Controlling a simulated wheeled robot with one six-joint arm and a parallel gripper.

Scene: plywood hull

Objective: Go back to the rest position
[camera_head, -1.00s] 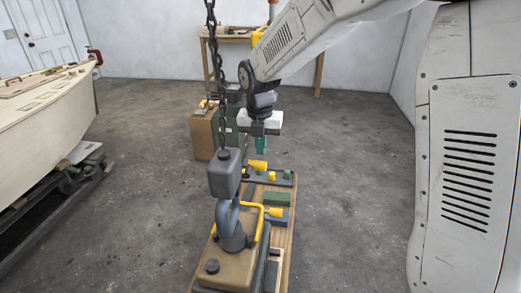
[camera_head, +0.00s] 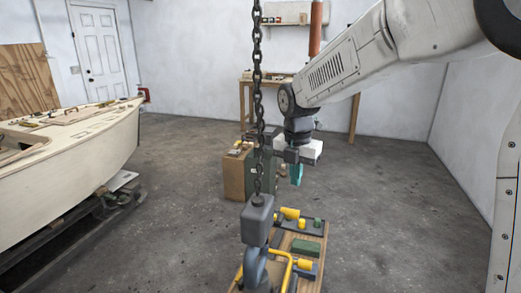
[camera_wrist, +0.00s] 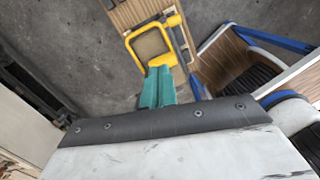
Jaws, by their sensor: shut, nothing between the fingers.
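My gripper (camera_head: 297,174) hangs from my pale arm in the head view, its teal fingers pointing down and together. It is in the air above the far end of a wooden board (camera_head: 311,283), touching nothing that I can see. The wrist view shows the teal fingers (camera_wrist: 157,88) closed with nothing between them. A yellow frame-like part (camera_wrist: 130,44) lies beyond their tips in that view.
A chain (camera_head: 257,95) with a grey block (camera_head: 257,220) hangs left of my gripper. The board bears yellow and green parts. A brown cabinet (camera_head: 235,178) and a workbench (camera_head: 243,105) stand behind. A boat hull (camera_head: 85,140) is at left. Floor at right is clear.

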